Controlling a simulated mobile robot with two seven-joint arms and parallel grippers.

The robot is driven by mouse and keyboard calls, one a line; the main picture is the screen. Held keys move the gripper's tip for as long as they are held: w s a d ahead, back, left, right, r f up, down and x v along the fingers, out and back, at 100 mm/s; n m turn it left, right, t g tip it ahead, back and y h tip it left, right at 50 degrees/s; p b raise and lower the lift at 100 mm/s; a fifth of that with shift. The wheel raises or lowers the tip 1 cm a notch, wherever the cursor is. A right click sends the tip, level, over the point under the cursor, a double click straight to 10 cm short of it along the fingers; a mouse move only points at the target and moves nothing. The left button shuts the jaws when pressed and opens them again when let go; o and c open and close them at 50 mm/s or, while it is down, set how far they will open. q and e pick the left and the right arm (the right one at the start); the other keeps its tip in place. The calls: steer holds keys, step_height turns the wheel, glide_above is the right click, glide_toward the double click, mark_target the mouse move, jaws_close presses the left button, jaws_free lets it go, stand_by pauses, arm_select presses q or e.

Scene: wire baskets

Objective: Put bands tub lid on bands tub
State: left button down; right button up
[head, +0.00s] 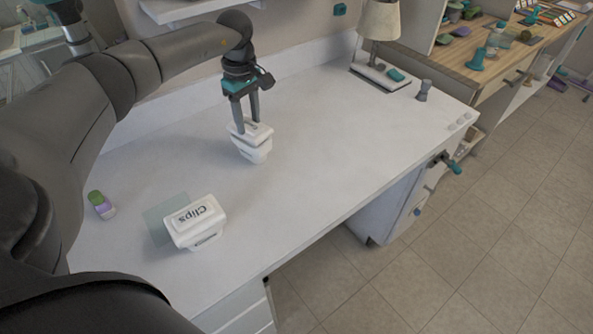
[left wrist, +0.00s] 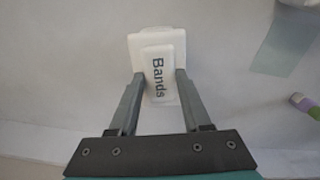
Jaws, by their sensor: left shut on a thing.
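The white bands tub lid (head: 260,132) is between the fingers of my left gripper (head: 246,125), which is shut on it. In the left wrist view the label "Bands" shows on the lid (left wrist: 158,78) between the fingertips (left wrist: 158,76). The white bands tub (head: 257,155) is directly under the lid in the head view, on the white desk. The lid is at the tub's top; I cannot tell whether it is seated or slightly above. My right gripper is not in view.
A white tub labelled "Clips" (head: 195,220) stands in front, beside a pale translucent mat (head: 164,216). A green and purple bottle (head: 101,204) is at the left. A lamp (head: 379,25) stands at the back right. The desk (head: 330,150) right of the bands tub is clear.

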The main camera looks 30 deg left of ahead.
arm_select(q)
steer(key=shift+f+b, duration=0.35)
steer(key=shift+f, duration=0.25)
stand_by(0.3)
steer(key=shift+c, duration=1.4)
jaws_free()
steer(key=shift+r, duration=0.2)
steer(key=shift+r+p, duration=3.35)
steer(key=shift+r, duration=0.55)
